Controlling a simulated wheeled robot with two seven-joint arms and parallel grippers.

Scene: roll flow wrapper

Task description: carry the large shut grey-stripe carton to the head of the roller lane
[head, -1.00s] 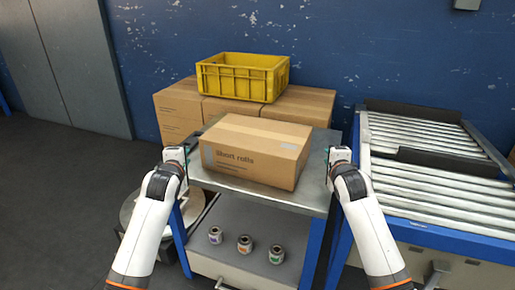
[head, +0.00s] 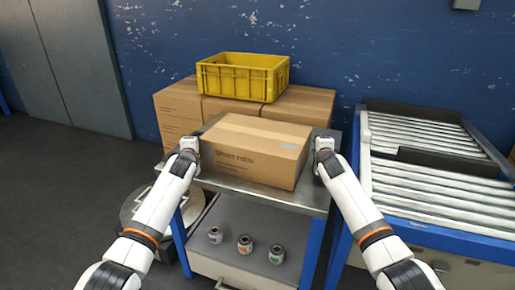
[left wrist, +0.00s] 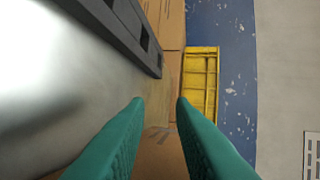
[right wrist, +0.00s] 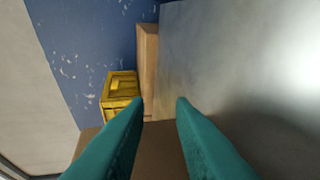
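The large shut carton (head: 250,167), marked "Short rolls", lies on the grey top of a blue-legged cart. In the wrist views a gap shows between each pair of teal fingers, with brown cardboard below (left wrist: 158,155) (right wrist: 160,162). Whether either touches the carton cannot be told. The roller lane (head: 435,190) stands to the right.
Brown cartons (head: 178,115) stand behind the cart, with a yellow crate (head: 235,85) on top. The cart's lower shelf (head: 225,265) holds several small cans. Black guards (head: 448,162) lie along the roller lane. Open floor is at the left.

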